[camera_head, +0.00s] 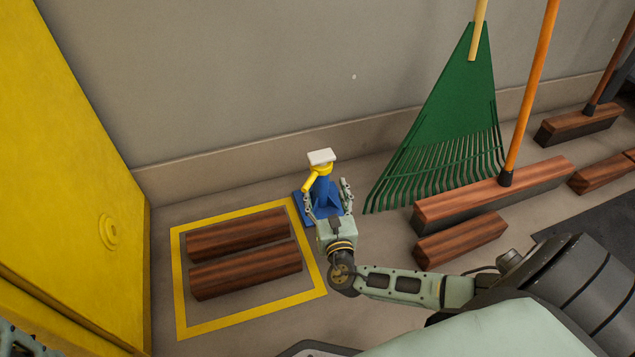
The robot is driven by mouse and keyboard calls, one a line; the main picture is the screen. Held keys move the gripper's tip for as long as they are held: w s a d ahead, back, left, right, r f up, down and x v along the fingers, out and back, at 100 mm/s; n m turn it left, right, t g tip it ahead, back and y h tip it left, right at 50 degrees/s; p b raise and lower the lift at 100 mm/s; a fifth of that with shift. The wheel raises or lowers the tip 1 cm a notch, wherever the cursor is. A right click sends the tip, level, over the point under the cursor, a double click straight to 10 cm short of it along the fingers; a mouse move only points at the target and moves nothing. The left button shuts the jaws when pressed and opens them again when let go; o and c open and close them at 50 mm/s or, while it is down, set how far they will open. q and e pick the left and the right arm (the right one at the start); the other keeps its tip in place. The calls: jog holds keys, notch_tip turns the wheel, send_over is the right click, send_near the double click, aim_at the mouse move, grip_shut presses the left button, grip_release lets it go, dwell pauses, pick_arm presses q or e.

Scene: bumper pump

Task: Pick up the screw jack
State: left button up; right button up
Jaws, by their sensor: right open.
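The screw jack (324,191) stands upright on the floor near the wall, with a blue base and body, a yellow collar and a pale top plate. My right gripper (326,193) is open, pointing at the jack from the near side. Its two fingers appear on either side of the blue body. I cannot tell whether they touch it. The gripper hides the lower front of the jack. Of my left arm, only a sliver seems to show in the bottom left corner, and its gripper is not visible.
A yellow floor frame (250,322) holds two wooden blocks (245,273) left of the jack. A yellow cabinet (75,190) stands at left. A green rake (455,115), an orange-handled broom (490,193) and more blocks are at right. The wall (230,80) is close behind.

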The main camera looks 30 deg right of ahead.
aim_at(321, 183)
jog(key=b+x, duration=0.1)
jog(key=x, duration=0.1)
jog(key=shift+w+d+f+b, duration=0.1)
jog(key=shift+w+b, duration=0.15)
jog(key=shift+b, duration=0.15)
jog(key=b+x, duration=0.3)
jog(key=shift+w+d+f+b, duration=0.1)
jog(key=shift+w+f+b, duration=0.1)
jog(key=shift+w+b, duration=0.15)
jog(key=shift+w+d+r, duration=0.2)
jog(key=shift+w+d, duration=0.05)
jog(key=shift+w, duration=0.4)
